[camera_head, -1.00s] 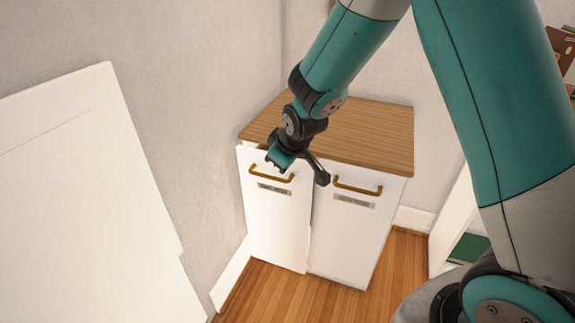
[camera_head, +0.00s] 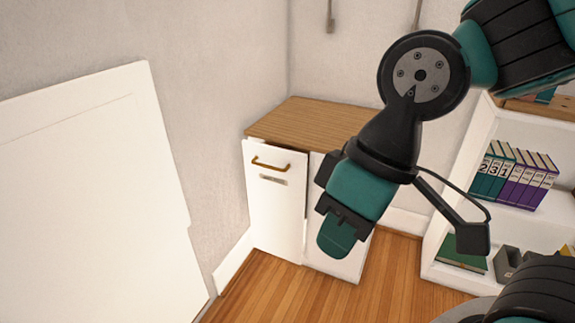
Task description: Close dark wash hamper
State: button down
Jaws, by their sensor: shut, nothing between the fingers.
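A white hamper cabinet with a wood top (camera_head: 308,118) stands in the corner and has two fronts side by side. The left front (camera_head: 275,215) has a brass handle (camera_head: 271,163) and a small label too small to read. Its top edge stands slightly out from the cabinet, with a dark gap behind it. The right front (camera_head: 335,265) is mostly hidden behind my gripper, including its handle and label. I cannot tell which one is the dark wash hamper. My gripper (camera_head: 336,238) is shut and empty, in front of the right front and apart from the left handle.
A large white panel (camera_head: 90,200) stands at the left. A white shelf unit (camera_head: 455,225) with books (camera_head: 512,175) stands at the right. Wooden floor (camera_head: 270,290) is clear before the cabinet. Walls close in behind and left of it.

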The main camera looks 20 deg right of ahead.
aim_at(278, 174)
jog(key=u, duration=0.2)
jog(key=i, duration=1.05)
jog(key=z, duration=0.5)
